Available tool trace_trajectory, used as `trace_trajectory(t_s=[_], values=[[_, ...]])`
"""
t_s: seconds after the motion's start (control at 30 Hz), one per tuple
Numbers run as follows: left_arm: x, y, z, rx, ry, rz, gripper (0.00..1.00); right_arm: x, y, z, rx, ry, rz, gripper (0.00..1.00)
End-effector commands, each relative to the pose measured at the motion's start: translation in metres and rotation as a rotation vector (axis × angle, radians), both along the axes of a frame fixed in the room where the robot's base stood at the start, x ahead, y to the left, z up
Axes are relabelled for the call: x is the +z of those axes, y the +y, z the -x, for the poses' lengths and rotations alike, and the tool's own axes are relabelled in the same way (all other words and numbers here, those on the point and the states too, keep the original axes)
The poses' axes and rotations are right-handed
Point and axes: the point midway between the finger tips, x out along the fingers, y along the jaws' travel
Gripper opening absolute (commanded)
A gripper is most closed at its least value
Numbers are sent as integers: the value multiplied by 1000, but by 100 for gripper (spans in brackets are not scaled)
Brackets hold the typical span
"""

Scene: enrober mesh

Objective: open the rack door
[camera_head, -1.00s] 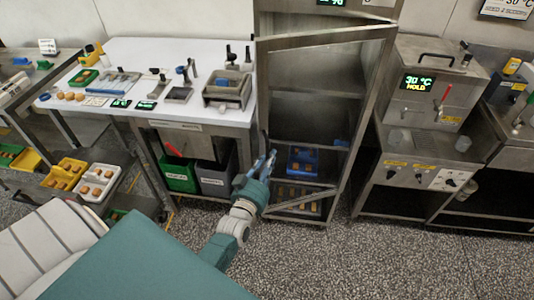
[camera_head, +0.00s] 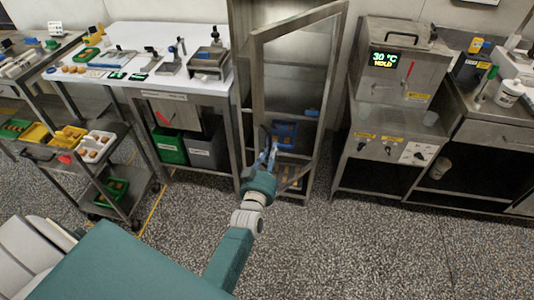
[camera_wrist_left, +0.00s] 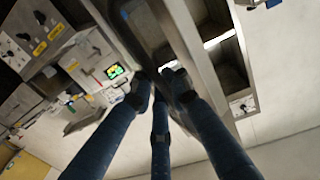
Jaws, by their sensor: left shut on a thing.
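The rack door (camera_head: 327,90) is a metal-framed see-through panel on the tall steel rack (camera_head: 237,90). It stands partly open, with its left edge swung out from the rack's left post. My left gripper (camera_head: 268,158) is at this edge, low on the door. In the left wrist view, the dark fingers of my left gripper (camera_wrist_left: 165,85) close around a bar-like part of the door, apparently its handle; the fingers hide most of it. The door frame (camera_wrist_left: 195,45) runs past them. A blue tray (camera_head: 285,134) shows inside the rack. My right gripper is not in view.
A white-topped worktable (camera_head: 130,45) stands left of the rack, with a green bin (camera_head: 171,148) and a grey bin (camera_head: 208,151) below. A steel machine (camera_head: 400,60) stands close at the right. The speckled floor (camera_head: 370,245) in front is clear.

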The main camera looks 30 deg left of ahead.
Motion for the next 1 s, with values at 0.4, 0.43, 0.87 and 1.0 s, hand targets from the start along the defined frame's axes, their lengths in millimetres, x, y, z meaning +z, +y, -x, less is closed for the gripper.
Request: trace_trajectory(t_s=[0.4, 0.43, 0.87, 1.0], values=[[-5, 1, 2, 3, 10, 0, 29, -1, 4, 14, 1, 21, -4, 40], [-5, 1, 2, 3, 9, 1, 34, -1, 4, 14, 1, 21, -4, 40], [-3, -3, 14, 1, 5, 1, 34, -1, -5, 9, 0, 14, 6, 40], [-4, -8, 39, 1, 7, 1, 34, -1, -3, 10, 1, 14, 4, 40]])
